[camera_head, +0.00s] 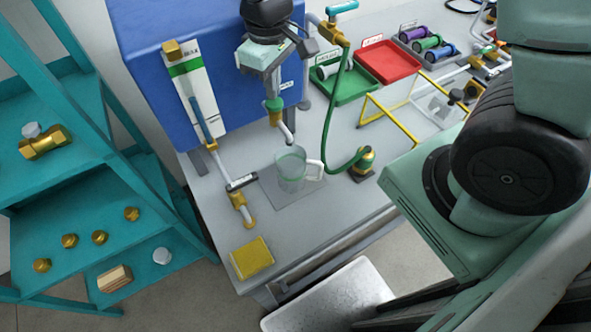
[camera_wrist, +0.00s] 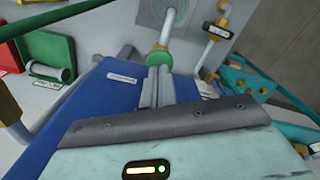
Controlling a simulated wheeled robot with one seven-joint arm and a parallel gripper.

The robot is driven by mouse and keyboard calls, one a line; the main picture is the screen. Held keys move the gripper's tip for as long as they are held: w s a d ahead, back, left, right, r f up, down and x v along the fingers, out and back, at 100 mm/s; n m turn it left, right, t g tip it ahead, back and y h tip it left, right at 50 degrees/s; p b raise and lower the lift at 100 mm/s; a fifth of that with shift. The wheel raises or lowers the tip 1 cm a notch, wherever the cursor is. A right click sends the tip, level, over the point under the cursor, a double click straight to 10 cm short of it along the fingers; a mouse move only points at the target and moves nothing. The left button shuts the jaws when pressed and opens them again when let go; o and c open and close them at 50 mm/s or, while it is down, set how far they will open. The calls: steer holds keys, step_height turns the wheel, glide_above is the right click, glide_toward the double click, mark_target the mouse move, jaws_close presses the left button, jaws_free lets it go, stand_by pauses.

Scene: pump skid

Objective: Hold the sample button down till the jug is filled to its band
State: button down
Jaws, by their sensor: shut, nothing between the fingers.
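The clear jug (camera_head: 291,172), with a white handle and a green band, stands upright on a grey square pad under the bent spout (camera_head: 288,134). I cannot make out the liquid level in it. The sample valve (camera_head: 273,106), green and brass, is on the blue cabinet above the spout. It also shows in the wrist view (camera_wrist: 160,57). My gripper (camera_head: 270,90) is shut and empty, with its fingertips (camera_wrist: 158,70) right at the valve. The button itself is hidden, and I cannot tell if the fingertips touch it.
The blue cabinet (camera_head: 143,60) stands close behind my gripper. A green hose (camera_head: 341,105) runs right of the jug. A yellow block (camera_head: 251,258) lies at the bench's front. Red (camera_head: 392,61) and green trays are at the back. A teal shelf (camera_head: 75,225) stands left.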

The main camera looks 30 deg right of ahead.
steer(key=shift+f, duration=0.4)
steer(key=shift+f+b, duration=0.85)
steer(key=shift+r, duration=0.1)
stand_by(1.5)
step_height(320, 180, up, 2)
steer(key=shift+r+p, duration=0.25)
steer(key=shift+p, duration=0.95)
steer(key=shift+f, duration=0.1)
steer(key=shift+f+b, duration=0.4)
